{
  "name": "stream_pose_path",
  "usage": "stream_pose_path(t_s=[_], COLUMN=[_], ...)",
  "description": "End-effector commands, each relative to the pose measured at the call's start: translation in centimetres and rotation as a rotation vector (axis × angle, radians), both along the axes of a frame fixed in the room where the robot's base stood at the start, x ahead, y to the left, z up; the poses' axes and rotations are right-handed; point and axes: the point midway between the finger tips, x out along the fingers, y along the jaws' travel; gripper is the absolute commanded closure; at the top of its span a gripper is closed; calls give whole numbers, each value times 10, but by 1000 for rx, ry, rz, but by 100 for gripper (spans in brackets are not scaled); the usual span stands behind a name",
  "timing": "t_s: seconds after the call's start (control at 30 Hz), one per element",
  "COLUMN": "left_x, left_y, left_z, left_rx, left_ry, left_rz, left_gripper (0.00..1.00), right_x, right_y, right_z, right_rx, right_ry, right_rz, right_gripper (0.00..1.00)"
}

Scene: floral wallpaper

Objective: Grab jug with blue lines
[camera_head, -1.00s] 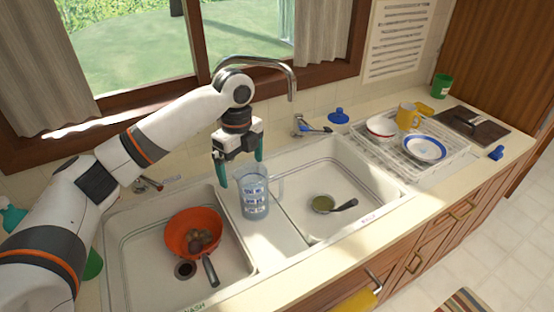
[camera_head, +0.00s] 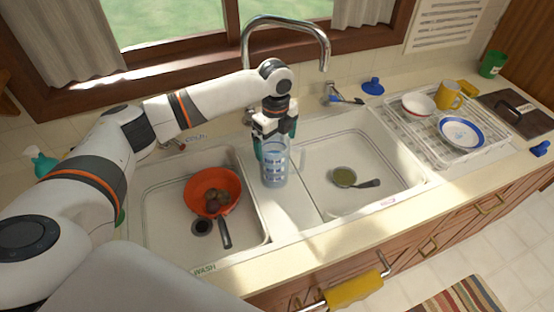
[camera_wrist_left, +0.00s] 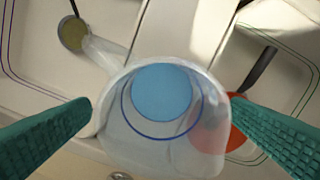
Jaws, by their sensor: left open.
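The clear jug with blue lines (camera_head: 274,170) stands upright on the divider between the two sink basins. In the left wrist view I look down into the jug (camera_wrist_left: 160,130), with a light blue round bottom and dark blue rings. My left gripper (camera_head: 276,142) is open at the jug's upper part, its teal fingers partly hidden behind or beside it. In the left wrist view the fingertips of my left gripper (camera_wrist_left: 163,108) lie on either side of the jug with gaps showing. The jug's handle points up-left there. My right gripper is not in view.
A dark ladle (camera_head: 368,184) lies in the right basin. A curved faucet (camera_head: 286,20) rises behind the jug. A dish rack (camera_head: 440,150) with bowl, mug and plate stands right. A yellow towel (camera_head: 355,288) hangs in front.

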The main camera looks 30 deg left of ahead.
Motion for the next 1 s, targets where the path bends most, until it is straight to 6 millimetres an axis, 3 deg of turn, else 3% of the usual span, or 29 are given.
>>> stream_pose_path(t_s=[0.03,0.2,0.47,1.0], left_x=[-1,-1,-1,0], left_y=[1,1,1,1], left_z=[-5,-27,-31,-29], left_rx=[2,1,0,-1], left_ry=[5,3,0,-3], left_rz=[1,0,-1,0], left_gripper=[0,0,0,87], right_x=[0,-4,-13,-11], right_y=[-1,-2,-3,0], right_z=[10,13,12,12], right_rx=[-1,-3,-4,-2], right_ry=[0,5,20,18], right_rz=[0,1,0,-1], right_gripper=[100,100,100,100])
